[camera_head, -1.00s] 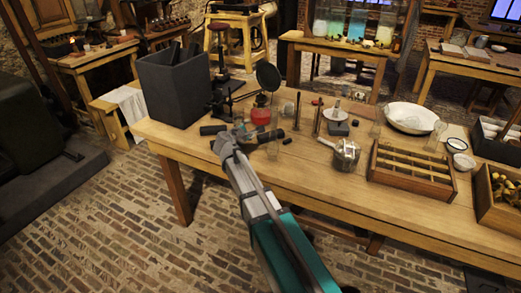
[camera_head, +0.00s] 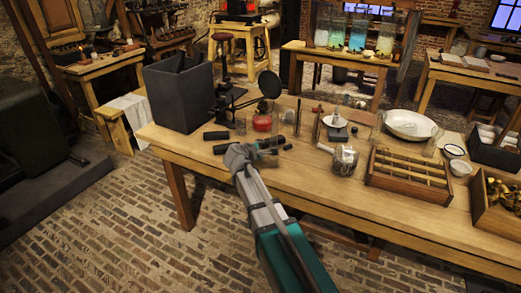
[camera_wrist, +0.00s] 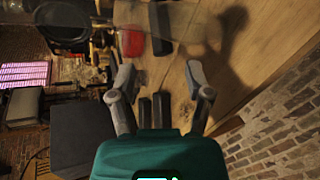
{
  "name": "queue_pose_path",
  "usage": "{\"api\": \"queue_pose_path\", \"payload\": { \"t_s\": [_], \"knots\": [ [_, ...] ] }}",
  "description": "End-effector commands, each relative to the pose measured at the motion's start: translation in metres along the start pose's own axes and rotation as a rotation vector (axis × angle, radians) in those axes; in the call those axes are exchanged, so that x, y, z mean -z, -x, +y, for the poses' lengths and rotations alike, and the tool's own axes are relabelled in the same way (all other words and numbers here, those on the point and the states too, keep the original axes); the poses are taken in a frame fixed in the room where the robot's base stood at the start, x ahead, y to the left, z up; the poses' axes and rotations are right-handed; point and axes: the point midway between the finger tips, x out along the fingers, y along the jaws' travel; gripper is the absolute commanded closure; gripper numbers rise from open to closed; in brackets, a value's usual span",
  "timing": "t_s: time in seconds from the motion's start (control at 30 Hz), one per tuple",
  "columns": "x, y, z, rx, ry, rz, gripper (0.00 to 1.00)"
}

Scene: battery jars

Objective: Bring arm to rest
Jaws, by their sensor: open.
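My gripper (camera_head: 256,148) is over the front left part of the wooden table (camera_head: 300,185), with my arm reaching up from the bottom of the head view. In the wrist view my gripper (camera_wrist: 160,76) has its two fingers spread wide, with nothing held between the tips. Two dark bars show lower down between the fingers; I cannot tell what they are. A red vessel (camera_head: 262,122) stands just beyond the gripper and shows blurred in the wrist view (camera_wrist: 132,43). Dark cylinders (camera_head: 215,135) lie on the table to the gripper's left.
A dark open box (camera_head: 178,98) stands at the table's left end. A glass jar with metal pieces (camera_head: 345,161), a white bowl (camera_head: 408,125) and a divided wooden tray (camera_head: 410,193) stand to the right. The brick floor (camera_head: 100,220) in front is clear.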

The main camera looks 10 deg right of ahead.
Motion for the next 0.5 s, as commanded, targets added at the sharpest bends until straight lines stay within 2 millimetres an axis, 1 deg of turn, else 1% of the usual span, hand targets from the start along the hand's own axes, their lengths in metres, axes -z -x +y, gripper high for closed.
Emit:
{"api": "queue_pose_path", "payload": {
  "t_s": [0.17, 0.27, 0.37, 0.47, 0.5],
  "knots": [
    [0.0, 0.0, -0.001, 0.001, -0.002, 0.0, 0.35],
    [-0.004, 0.001, -0.005, 0.017, -0.022, -0.002, 0.35],
    [-0.013, 0.002, -0.016, 0.059, -0.072, -0.008, 0.35],
    [-0.026, 0.005, -0.035, 0.129, -0.159, -0.019, 0.35],
    [-0.033, 0.007, -0.045, 0.167, -0.203, -0.025, 0.35]
  ]
}}
